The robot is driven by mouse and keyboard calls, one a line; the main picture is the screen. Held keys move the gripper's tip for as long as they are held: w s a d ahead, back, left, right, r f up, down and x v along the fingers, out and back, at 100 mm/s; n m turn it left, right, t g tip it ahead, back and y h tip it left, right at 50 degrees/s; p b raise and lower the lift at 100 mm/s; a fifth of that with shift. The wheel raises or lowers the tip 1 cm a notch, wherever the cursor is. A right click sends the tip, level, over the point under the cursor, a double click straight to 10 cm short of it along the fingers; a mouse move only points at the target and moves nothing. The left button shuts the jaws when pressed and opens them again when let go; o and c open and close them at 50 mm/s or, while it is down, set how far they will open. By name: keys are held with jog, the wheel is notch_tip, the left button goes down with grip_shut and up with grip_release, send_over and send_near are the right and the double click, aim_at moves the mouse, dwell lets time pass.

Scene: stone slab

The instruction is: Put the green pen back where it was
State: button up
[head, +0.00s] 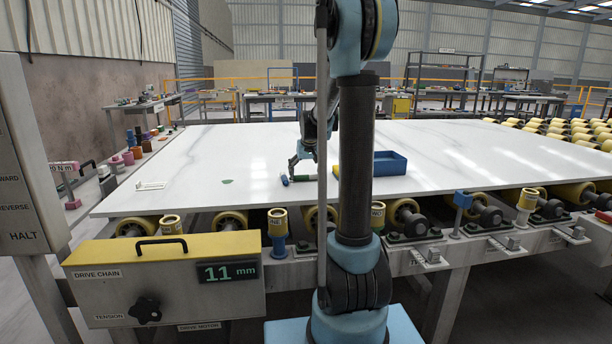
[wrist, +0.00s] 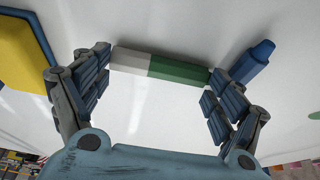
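The green pen, a thick bar with a green half and a white half, lies on the white slab in the wrist view (wrist: 180,69). In the head view its green part (head: 301,178) shows low beside my arm. My gripper (wrist: 160,62) is spread wide, with one fingertip near each end of the pen. I cannot tell whether the tips touch it. In the head view my gripper (head: 297,166) is low over the slab, partly hidden by my arm.
A blue pen-like piece (wrist: 252,62) lies close beside the right fingertip. A blue open tray (head: 391,161) stands on the slab to the right. A flat green piece (head: 227,181) and a white rack (head: 151,185) lie to the left. The slab (head: 240,150) is otherwise largely clear.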

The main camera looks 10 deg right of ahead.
jog(key=shift+o, duration=0.4)
jog(key=shift+r, duration=0.1)
jog(key=v, duration=1.2)
jog(key=s+f+g, duration=0.1)
jog(key=s+f, duration=0.2)
jog(key=s, duration=0.8)
jog(key=s+f, duration=0.3)
jog(key=s, duration=0.8)
jog(key=s+f+g, duration=0.1)
jog(key=s+f, duration=1.2)
jog(key=s, duration=0.4)
jog(key=shift+s, duration=0.15)
